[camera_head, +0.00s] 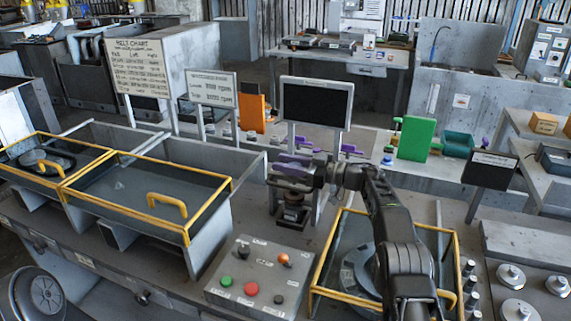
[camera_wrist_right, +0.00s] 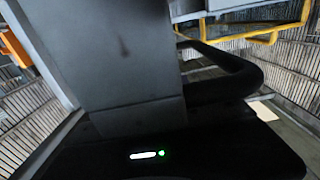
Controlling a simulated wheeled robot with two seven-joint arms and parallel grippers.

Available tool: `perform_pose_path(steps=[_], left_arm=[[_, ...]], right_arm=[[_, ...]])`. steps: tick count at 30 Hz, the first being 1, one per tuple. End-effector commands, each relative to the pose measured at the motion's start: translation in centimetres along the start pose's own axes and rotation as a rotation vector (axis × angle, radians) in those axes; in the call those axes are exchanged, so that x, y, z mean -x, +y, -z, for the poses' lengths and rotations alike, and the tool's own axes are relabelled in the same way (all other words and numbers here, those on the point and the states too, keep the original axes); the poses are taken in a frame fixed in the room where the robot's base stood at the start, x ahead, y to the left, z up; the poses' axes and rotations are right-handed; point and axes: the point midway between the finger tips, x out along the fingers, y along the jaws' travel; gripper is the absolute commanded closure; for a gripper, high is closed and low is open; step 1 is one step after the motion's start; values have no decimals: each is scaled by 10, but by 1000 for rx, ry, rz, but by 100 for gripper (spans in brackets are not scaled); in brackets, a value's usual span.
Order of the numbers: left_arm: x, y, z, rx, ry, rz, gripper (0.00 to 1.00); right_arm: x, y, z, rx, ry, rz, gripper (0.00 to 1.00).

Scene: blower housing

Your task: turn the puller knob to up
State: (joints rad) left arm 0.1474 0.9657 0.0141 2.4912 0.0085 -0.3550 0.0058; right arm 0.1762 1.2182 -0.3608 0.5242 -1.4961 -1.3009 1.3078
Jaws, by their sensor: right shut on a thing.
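My right gripper (camera_head: 292,176) reaches in from the right and is shut at the top of a dark upright fixture (camera_head: 292,208) on the bench, below the black screen. A purple part (camera_head: 290,162) shows right at the fingers; I take it for the puller knob, but the gripper hides much of it and its turn position cannot be read. In the right wrist view, a grey block (camera_wrist_right: 115,65) fills the middle close to the camera, beside a black curved bar (camera_wrist_right: 235,75). The fingertips' contact is not visible there. My left gripper is not in view.
A control box (camera_head: 228,297) with coloured buttons stands in front of the fixture. Yellow-edged covers lie at left (camera_head: 135,156) and under my right arm (camera_head: 350,292). A black screen (camera_head: 315,101) stands behind, with a green block (camera_head: 416,139) to its right.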

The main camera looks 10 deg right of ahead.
Motion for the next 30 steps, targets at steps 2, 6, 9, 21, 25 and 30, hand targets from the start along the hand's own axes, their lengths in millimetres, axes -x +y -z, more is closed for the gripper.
perform_pose_path(steps=[2, 6, 9, 21, 25, 30], left_arm=[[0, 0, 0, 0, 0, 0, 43], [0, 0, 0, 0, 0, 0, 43], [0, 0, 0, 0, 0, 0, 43], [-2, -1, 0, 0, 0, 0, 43], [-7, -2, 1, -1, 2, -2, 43], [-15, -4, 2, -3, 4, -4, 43]], right_arm=[[0, 0, -2, -2, -3, 1, 100], [0, 0, -2, -2, -2, 1, 54], [0, 0, -1, -1, -2, 0, 45], [5, 1, -1, 0, -1, -2, 43], [19, 1, -2, 0, -1, -2, 43], [48, 1, -3, 0, -1, -3, 43]])
